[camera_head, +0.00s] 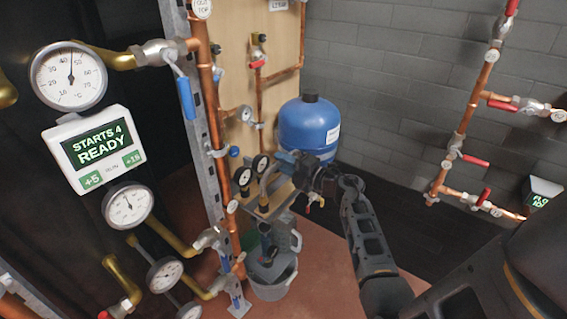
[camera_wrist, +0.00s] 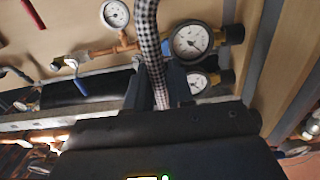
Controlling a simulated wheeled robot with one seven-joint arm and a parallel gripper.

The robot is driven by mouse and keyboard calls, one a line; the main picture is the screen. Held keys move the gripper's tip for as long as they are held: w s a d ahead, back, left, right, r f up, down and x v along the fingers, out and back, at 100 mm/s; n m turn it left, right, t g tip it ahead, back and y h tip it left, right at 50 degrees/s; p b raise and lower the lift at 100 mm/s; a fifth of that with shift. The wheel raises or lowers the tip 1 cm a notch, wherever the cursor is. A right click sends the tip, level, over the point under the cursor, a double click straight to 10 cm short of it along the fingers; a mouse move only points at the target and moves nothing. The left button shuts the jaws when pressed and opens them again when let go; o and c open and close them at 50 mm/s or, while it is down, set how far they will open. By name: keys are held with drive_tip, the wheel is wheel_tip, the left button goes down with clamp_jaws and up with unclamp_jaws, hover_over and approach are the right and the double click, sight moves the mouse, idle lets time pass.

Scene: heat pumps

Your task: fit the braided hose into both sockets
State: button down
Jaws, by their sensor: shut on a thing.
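The braided hose (camera_wrist: 148,35) has a dark and light checked weave. In the wrist view it runs from the top edge down between the two dark fingers of my gripper (camera_wrist: 158,88), which are shut on it. Its upper end is outside that view and its lower end is hidden by the gripper body. In the head view my gripper (camera_head: 291,158) is at the small bench in front of the wooden panel, close to two dial gauges. I cannot tell either socket apart in these views.
Two black-rimmed gauges (camera_wrist: 192,41) are just right of the hose. A copper pipe with a white gauge (camera_wrist: 115,14) is left of it. A blue tank (camera_head: 309,126) stands behind my gripper. A grey bucket (camera_head: 273,281) is below. Copper pipes (camera_head: 207,90) rise at left.

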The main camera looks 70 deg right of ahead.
drive_tip(key=shift+r, duration=0.25)
drive_tip(key=shift+r+p, duration=1.85)
drive_tip(key=shift+p, duration=0.45)
drive_tip(key=shift+r, duration=0.1)
